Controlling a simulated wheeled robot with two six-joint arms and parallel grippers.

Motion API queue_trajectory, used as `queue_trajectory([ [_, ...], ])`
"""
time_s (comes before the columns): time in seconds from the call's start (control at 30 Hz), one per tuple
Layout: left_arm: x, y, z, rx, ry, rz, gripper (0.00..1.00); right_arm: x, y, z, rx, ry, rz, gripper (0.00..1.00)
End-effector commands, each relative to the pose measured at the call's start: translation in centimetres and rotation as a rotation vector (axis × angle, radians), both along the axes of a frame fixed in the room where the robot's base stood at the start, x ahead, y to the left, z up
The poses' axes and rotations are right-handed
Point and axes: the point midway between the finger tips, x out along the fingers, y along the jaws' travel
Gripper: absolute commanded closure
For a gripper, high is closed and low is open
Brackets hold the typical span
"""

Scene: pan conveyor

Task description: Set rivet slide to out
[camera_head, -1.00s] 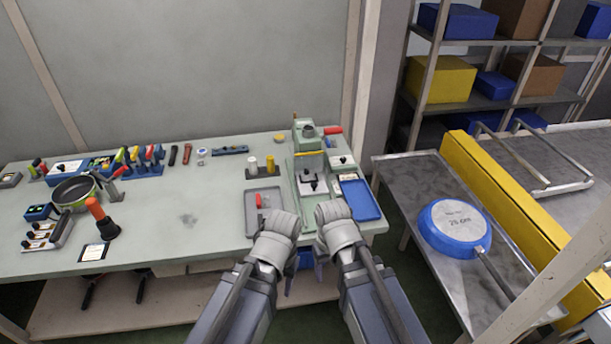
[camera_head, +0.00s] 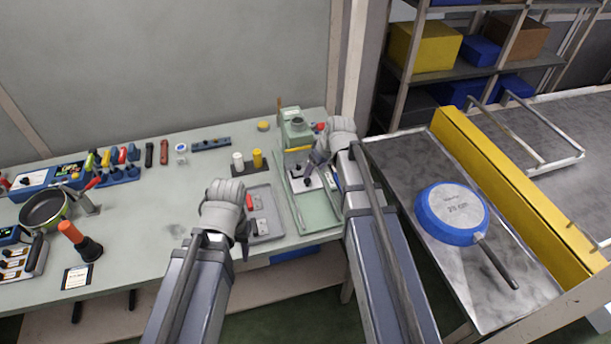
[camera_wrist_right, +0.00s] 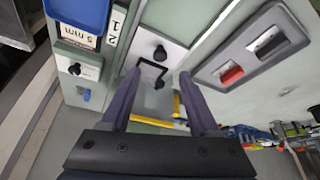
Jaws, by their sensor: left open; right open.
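The green riveting machine (camera_head: 297,132) stands at the right end of the bench. Its bed carries a white plate (camera_head: 298,184) with black knobs, which I take to be the rivet slide area. In the right wrist view, a black knob (camera_wrist_right: 160,52) and a bent black handle (camera_wrist_right: 152,70) show on that white plate. My right gripper (camera_head: 315,165) is open above the plate, its fingers either side of the handle in the wrist view (camera_wrist_right: 158,80); contact cannot be told. My left gripper (camera_head: 243,232) is open and empty over the grey tray (camera_head: 262,237).
A blue tray (camera_wrist_right: 80,12) and a 5 mm label (camera_wrist_right: 75,35) lie beside the machine. White and yellow cylinders (camera_head: 257,158) stand left of it. A blue pan (camera_head: 452,213) rests on the metal table at right.

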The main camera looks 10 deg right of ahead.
Motion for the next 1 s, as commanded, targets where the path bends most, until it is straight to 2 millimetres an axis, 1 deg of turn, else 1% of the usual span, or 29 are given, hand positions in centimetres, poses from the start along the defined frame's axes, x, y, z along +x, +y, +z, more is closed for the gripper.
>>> queue_trajectory([
  [0.17,0.0,0.0,-1.4,0.0,0.0,0.0,0.5,0.4,0.2,-1.4,0.0,0.001,0.0,0.39],
  [0.5,0.0,0.0,-5.6,0.0,0.0,0.0,0.5,2.0,0.9,-5.6,0.0,0.001,0.0,0.39],
  [0.6,0.0,0.0,-6.6,0.0,0.0,0.0,0.5,2.3,1.1,-6.6,0.0,0.001,0.0,0.39],
  [0.73,0.0,0.0,-7.1,0.0,0.0,0.0,0.5,2.6,1.2,-7.1,0.0,0.001,0.0,0.39],
  [1.0,0.0,0.0,-7.0,0.0,0.0,0.0,0.5,2.6,1.3,-7.0,0.0,0.001,-0.001,0.39],
])
